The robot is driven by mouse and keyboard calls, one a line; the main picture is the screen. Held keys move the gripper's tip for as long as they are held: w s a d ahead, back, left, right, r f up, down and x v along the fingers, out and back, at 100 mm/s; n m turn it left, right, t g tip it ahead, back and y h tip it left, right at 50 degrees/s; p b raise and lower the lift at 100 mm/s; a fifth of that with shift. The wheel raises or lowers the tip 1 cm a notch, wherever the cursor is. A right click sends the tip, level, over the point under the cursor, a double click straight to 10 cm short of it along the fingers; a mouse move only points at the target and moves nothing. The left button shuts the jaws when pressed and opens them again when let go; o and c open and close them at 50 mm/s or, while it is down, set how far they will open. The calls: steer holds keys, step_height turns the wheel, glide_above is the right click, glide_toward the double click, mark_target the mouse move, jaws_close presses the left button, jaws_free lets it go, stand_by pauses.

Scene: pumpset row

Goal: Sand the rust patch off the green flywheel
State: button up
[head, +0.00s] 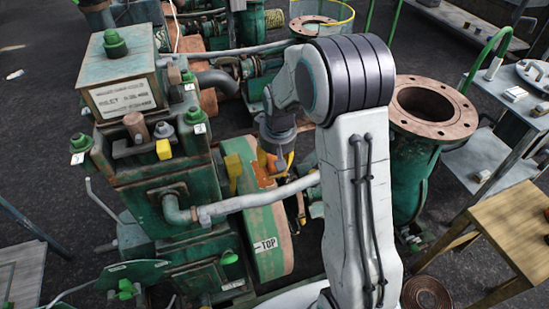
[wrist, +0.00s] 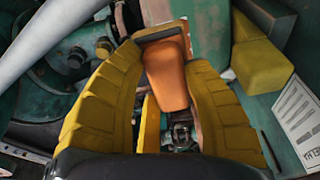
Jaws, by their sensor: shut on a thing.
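The green flywheel (head: 262,215) stands edge-on beside the pump block in the head view, with a white TOP label (head: 265,245) low on its rim. My gripper (head: 275,160) is at the upper right of the flywheel, partly hidden by my arm. In the wrist view its yellow fingers (wrist: 165,95) are shut around an orange-handled tool (wrist: 170,80) with a darker, yellow-edged end. Contact with the flywheel is unclear.
A grey pipe (head: 260,199) crosses in front of the flywheel. A yellow block (head: 233,165) is by its top left. The green pump block (head: 150,170) stands left. A flanged green pipe (head: 410,180) stands right, with a wooden table (head: 515,215) beyond.

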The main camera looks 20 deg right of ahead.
steer(key=shift+f+b, duration=0.7)
steer(key=shift+b, duration=0.15)
steer(key=b+x, duration=0.4)
steer(key=x, duration=0.1)
steer(key=shift+w+a+f+b, duration=0.1)
steer(key=shift+w+f+b, duration=0.1)
steer(key=shift+f+b, duration=0.2)
steer(key=shift+w+r+p, duration=0.5)
steer(key=shift+w+p, duration=0.3)
steer(key=shift+w, duration=0.05)
steer(key=shift+w+r+p, duration=0.15)
steer(key=shift+w+p, duration=0.4)
steer(key=shift+w, duration=0.4)
steer(key=shift+w+r+p, duration=0.15)
steer(key=shift+w+p, duration=0.35)
steer(key=shift+w, duration=0.5)
steer(key=shift+s, duration=0.1)
steer(key=shift+s+f+b, duration=0.15)
steer(key=shift+s+b, duration=0.35)
steer(key=shift+s, duration=0.15)
steer(key=shift+s+f+b, duration=0.15)
steer(key=shift+s+b, duration=0.3)
steer(key=shift+s, duration=0.2)
